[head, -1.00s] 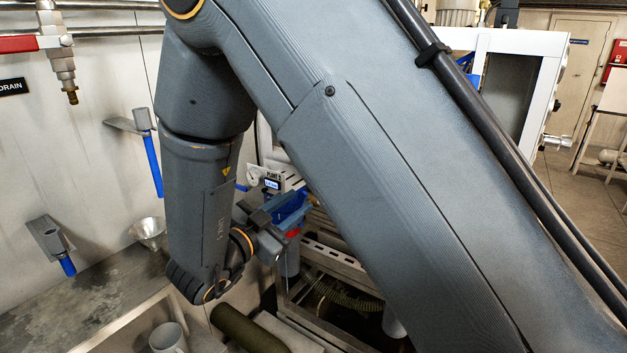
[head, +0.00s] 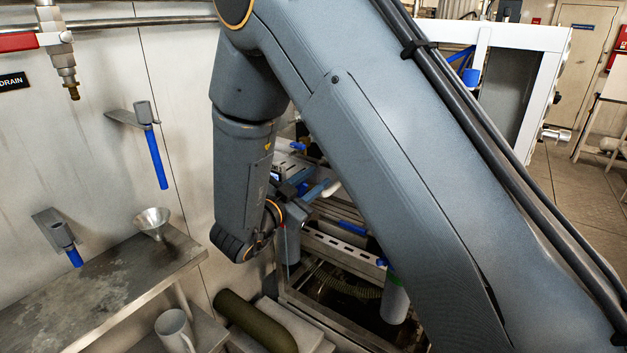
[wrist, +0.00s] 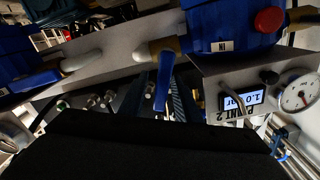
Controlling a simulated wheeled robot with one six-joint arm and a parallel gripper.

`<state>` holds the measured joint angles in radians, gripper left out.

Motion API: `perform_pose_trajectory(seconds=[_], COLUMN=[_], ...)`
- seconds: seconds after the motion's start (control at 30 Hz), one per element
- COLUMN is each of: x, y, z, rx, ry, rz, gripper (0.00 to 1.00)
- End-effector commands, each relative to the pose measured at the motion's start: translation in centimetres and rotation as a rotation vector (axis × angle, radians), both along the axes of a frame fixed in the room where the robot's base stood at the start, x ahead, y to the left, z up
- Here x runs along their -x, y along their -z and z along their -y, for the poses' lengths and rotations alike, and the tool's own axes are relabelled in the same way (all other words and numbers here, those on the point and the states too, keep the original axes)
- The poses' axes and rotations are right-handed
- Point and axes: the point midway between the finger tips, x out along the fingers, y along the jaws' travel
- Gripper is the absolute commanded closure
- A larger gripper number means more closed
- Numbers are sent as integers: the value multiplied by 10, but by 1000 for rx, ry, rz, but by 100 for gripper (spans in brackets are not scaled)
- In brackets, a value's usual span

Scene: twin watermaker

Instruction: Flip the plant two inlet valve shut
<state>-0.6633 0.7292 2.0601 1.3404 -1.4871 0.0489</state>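In the wrist view, which is upside down, the plant two panel (wrist: 258,85) shows at right with its "PLANT 2" label, a display reading about 1.0 and a round gauge. A blue valve lever (wrist: 163,78) hangs in the middle, close to a blue housing (wrist: 232,25) labelled "IN". My gripper (wrist: 165,100) is at this lever, with dark fingers on either side of it; I see no clear contact. In the head view my gripper (head: 298,192) is small and partly hidden by my own arm, beside the plant's pipework.
Another blue lever (wrist: 35,82) sits at left in the wrist view. An olive cylinder (head: 255,322) lies below my arm. Blue-handled wall valves hang at left.

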Motion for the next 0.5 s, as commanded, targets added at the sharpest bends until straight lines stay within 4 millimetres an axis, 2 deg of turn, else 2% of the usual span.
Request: perform_pose_trajectory(seconds=[0.07, 0.23, 0.5], x=[0, 0, -1], y=[0, 0, -2], z=[0, 0, -2], rx=[0, 0, 38], ry=[0, 0, 0], rz=[0, 0, -30], gripper=[70, 99, 100])
